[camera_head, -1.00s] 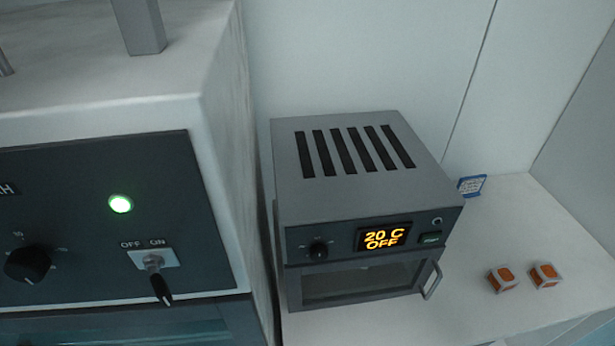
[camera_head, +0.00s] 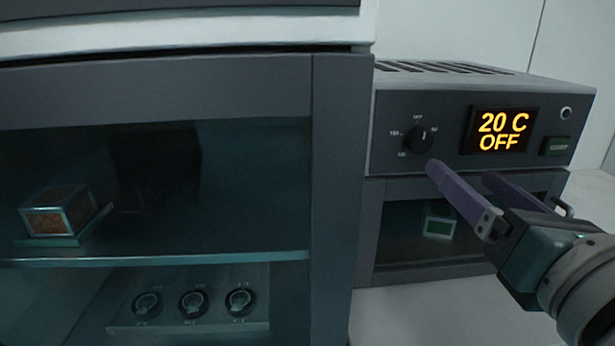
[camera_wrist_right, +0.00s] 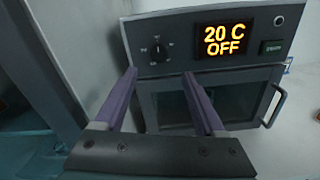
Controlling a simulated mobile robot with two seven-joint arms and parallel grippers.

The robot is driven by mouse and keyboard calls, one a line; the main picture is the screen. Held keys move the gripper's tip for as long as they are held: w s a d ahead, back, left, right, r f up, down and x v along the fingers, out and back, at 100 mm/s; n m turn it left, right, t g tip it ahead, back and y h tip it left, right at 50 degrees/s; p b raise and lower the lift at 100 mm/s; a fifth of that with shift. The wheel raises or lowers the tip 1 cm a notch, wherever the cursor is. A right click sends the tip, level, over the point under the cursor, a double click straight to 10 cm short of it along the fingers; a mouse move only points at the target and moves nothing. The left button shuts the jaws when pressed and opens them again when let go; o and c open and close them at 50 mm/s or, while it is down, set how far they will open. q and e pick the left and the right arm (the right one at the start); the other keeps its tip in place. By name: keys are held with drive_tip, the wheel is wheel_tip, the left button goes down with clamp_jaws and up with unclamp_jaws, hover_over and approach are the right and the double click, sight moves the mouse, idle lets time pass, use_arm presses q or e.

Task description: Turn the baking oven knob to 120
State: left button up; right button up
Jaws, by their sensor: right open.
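The baking oven (camera_head: 385,190) is a grey box with vents on top and a glass door. Its round black knob (camera_head: 419,139) is at the left of the front panel, with small marks around it. The display (camera_head: 500,130) reads "20 C OFF". My right gripper (camera_head: 465,172) is open and empty, its purple fingers in front of the oven, just below and right of the knob and apart from it. In the right wrist view the knob (camera_wrist_right: 158,53) shows ahead of the fingers, nearer the left one. My left gripper is not in view.
A large grey cabinet (camera_head: 335,200) with a glass front stands close to the oven's left side. Inside it are a small box (camera_head: 58,212) and several dials. The oven's door handle (camera_head: 562,205) sticks out at the right. The white table (camera_head: 400,315) before the oven is clear.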

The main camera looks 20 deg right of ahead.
sight(423, 143)
drive_tip(key=p+x, duration=0.1)
drive_tip(key=x, duration=0.7)
drive_tip(key=shift+w+p, duration=0.25)
drive_tip(key=shift+p, duration=0.1)
drive_tip(key=shift+x, duration=0.8)
drive_tip(key=shift+a, duration=0.1)
drive_tip(key=shift+c, duration=0.4)
clamp_jaws()
